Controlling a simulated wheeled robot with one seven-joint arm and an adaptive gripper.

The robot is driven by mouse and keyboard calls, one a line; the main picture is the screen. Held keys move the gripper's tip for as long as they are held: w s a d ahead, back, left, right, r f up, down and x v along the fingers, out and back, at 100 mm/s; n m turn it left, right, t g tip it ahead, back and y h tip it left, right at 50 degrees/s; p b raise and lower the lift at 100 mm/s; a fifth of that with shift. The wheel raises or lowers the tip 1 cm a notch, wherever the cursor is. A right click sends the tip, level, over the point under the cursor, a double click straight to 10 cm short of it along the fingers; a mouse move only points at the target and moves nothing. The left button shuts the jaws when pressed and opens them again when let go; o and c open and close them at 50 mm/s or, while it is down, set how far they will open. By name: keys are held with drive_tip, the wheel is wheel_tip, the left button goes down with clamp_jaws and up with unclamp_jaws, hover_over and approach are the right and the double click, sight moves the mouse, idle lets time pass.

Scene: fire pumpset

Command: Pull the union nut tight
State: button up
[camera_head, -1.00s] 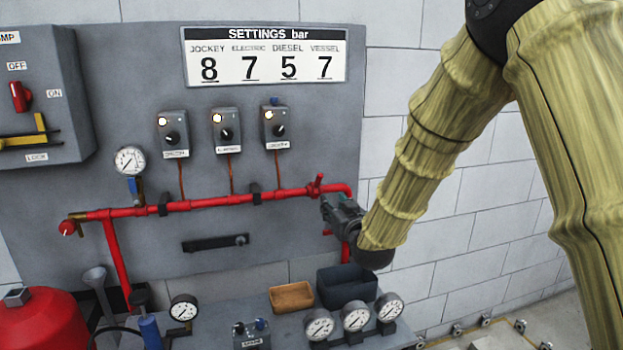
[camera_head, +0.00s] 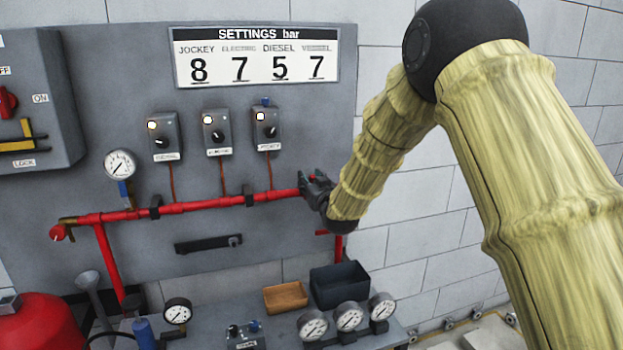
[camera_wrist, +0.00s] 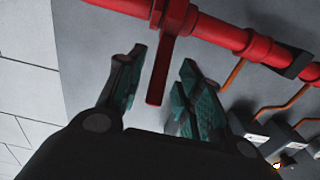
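In the wrist view, a red collar (camera_wrist: 176,16), which looks like the union nut, sits on the red pipe (camera_wrist: 240,40). A flat red lever (camera_wrist: 158,75) sticks out from it. My gripper (camera_wrist: 163,65) is open, with the lever between its two teal-lined fingers and visible gaps on both sides. In the head view, my gripper (camera_head: 306,183) is at the right end of the horizontal pipe run and hides the collar and lever there.
The pipe runs in front of a grey panel with a gauge (camera_head: 120,165) and several switch boxes (camera_head: 216,133). Below, a bench carries a dark bin (camera_head: 342,285), a wooden tray (camera_head: 285,297) and several gauges (camera_head: 349,316). Tiled wall is at right.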

drive_tip(key=shift+w, duration=0.3)
drive_tip(key=shift+s+r, duration=0.1)
drive_tip(key=shift+s, duration=0.05)
clamp_jaws()
drive_tip(key=shift+d+f+b, duration=0.15)
drive_tip(key=shift+f+b, duration=0.15)
drive_tip(key=shift+b, duration=0.05)
